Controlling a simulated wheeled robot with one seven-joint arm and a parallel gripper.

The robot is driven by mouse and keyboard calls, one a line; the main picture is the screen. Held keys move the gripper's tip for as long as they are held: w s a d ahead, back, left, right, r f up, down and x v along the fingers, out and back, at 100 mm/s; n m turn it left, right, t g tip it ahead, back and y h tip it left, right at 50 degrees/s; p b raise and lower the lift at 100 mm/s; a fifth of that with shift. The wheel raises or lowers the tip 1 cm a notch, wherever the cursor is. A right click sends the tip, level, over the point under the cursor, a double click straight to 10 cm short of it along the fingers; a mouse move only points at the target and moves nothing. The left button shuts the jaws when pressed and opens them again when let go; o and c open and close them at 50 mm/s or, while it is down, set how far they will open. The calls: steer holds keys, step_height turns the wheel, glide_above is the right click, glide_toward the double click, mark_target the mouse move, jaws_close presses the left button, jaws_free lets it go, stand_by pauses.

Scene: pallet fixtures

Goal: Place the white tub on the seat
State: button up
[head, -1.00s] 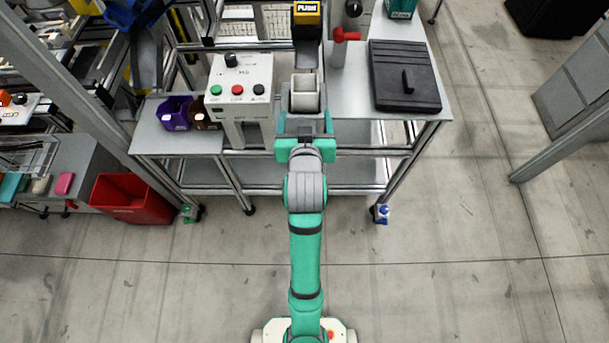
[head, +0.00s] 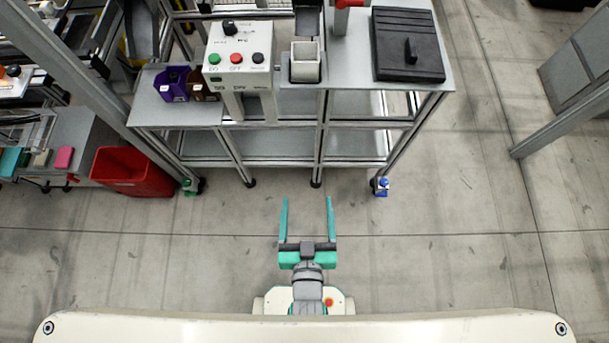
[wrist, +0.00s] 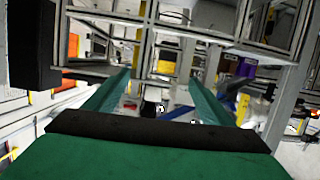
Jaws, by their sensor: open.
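The white tub (head: 305,68) stands upright and open-topped at the front edge of the grey bench in the head view, right of the button box. The seat cannot be told apart from the bench top around and beneath the tub. My gripper (head: 307,203) is open and empty, well in front of the bench and apart from the tub, its two green fingers pointing toward the bench. In the wrist view my open fingers (wrist: 160,85) frame the metal rack, and I cannot make out the tub there.
The button box (head: 240,55) stands left of the tub, with a purple bin (head: 172,85) farther left. A black lidded case (head: 408,45) lies to the right. A red bin (head: 132,172) is on the floor at left. The floor before the bench is clear.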

steer(key=v, duration=0.9)
steer(key=shift+s+a+t, duration=0.3)
steer(key=shift+f, duration=0.1)
